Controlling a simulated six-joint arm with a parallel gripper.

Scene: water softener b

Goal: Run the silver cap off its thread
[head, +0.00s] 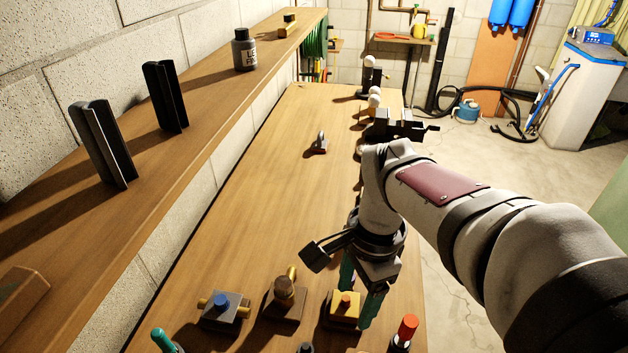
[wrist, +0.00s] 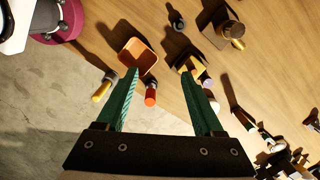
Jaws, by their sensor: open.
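I cannot surely tell which piece is the silver cap. A small grey, silver-looking upright piece on a reddish base (head: 319,146) stands alone mid-bench in the head view. My gripper (head: 360,291) points down over the near right part of the bench, its teal fingers apart and empty. It stands by a yellow block with an orange knob (head: 345,308). In the wrist view my gripper (wrist: 160,75) is open, with an orange-topped cylinder (wrist: 151,95) below and between the fingers. The fingers hide part of the bench pieces.
An orange tray (wrist: 138,54) shows in the wrist view. A wooden shelf (head: 130,215) runs along the left. The bench middle (head: 250,190) is mostly clear.

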